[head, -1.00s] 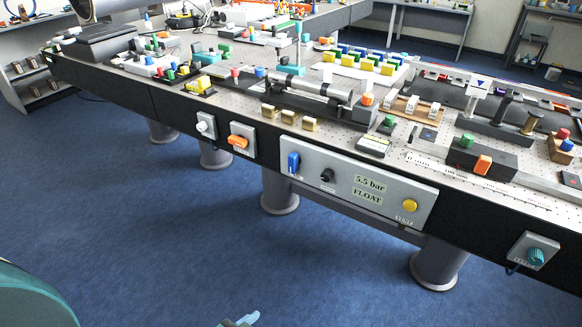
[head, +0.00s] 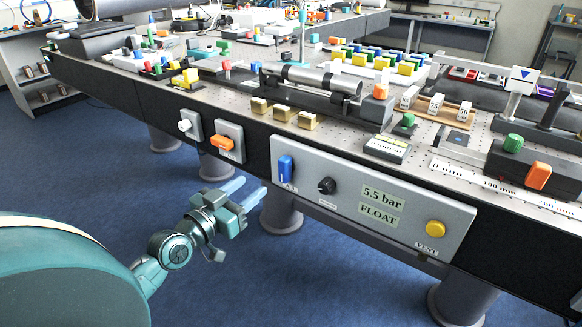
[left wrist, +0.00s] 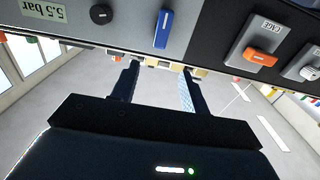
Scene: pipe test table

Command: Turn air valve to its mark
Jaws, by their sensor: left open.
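A blue lever handle (head: 286,169) stands upright at the left end of a grey front panel (head: 400,225). The small label below it is too small to read, so I cannot confirm that it is the air valve, and I cannot make out a mark. My left gripper (head: 249,190) is open and empty, in front of the table, below and left of the blue handle. In the left wrist view, the blue handle (left wrist: 163,29) shows upside down, beyond and between the open fingers (left wrist: 158,70), apart from them. My right gripper is out of view.
The panel also has a black knob (head: 326,186), a display reading 5.5 bar and FLOAT (head: 381,204), and a yellow button (head: 435,229). An orange handle (head: 222,143) and a white knob (head: 184,126) sit to the left. Open floor (head: 330,290) lies below the table edge.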

